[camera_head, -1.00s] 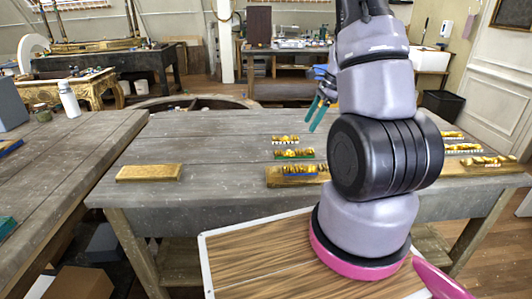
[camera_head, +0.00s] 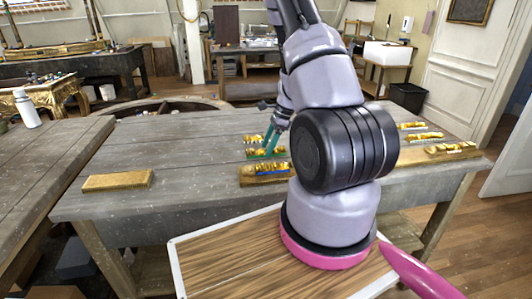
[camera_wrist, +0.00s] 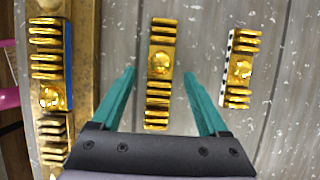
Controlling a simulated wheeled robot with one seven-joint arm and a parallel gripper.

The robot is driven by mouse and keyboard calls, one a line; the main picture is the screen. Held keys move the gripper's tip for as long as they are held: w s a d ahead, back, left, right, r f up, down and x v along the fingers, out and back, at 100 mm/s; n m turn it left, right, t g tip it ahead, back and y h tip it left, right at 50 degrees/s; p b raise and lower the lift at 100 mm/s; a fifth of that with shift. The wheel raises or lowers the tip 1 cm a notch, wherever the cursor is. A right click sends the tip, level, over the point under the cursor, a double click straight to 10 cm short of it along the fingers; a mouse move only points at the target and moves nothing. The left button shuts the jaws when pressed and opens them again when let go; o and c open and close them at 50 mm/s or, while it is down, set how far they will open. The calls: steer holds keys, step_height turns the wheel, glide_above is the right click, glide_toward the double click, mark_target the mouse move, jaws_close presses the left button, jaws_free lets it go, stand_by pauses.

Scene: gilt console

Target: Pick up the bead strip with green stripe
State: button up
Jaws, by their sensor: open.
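The bead strip with green stripe (camera_head: 258,153) lies on the grey table, in the middle of a group of three gold strips. In the wrist view, the middle gold strip (camera_wrist: 159,88) matches it by position, though no green shows there. My gripper (camera_wrist: 159,74) is open, with one teal finger on each side of this strip and a gap on both sides. In the head view my gripper (camera_head: 270,138) is over the group and partly covers it. Whether the fingertips are level with the strip or above it, I cannot tell.
A blue-striped strip (camera_wrist: 48,65) lies on a gold bar (camera_wrist: 86,60) to the left in the wrist view. A black-and-white-edged strip (camera_wrist: 241,68) lies to the right. Another gold bar (camera_head: 117,180) is at the table's left; more strips (camera_head: 425,137) lie at its right.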

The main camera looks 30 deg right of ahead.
jaws_close()
